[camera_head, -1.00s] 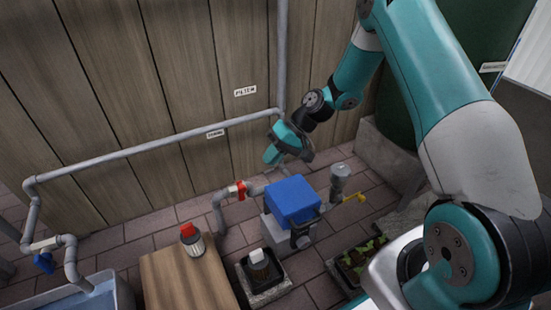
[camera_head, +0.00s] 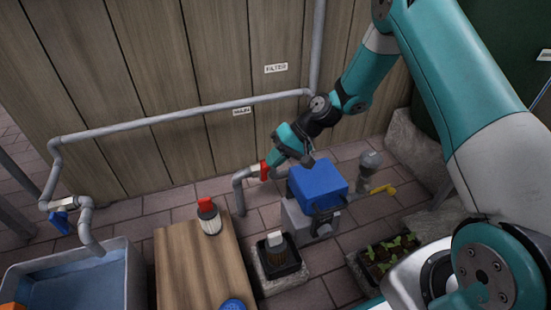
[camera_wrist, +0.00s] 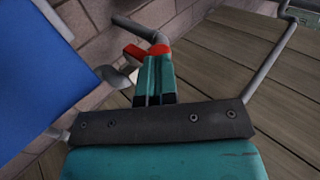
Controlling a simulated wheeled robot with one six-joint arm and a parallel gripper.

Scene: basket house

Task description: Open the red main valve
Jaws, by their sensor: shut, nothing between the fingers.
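The red main valve (camera_head: 264,171) sits on the grey pipe low by the wooden wall, left of the blue box. It also shows in the wrist view (camera_wrist: 132,52), with red on the left of and just beyond my fingertips. My gripper (camera_head: 270,162) is shut and empty, with its tips at the valve's handle. The fingers hide part of the handle, and I cannot tell whether they touch it. In the wrist view the closed fingers (camera_wrist: 156,62) point up at the valve. A "MAIN" label (camera_head: 242,111) is on the wall above.
The blue-topped box (camera_head: 317,185) stands close to the right of the valve. A wooden table (camera_head: 190,262) with a red-capped bottle (camera_head: 208,215) is in front. A water basin (camera_head: 128,285) and a blue valve (camera_head: 60,222) are at left. A yellow handle (camera_head: 383,190) is at right.

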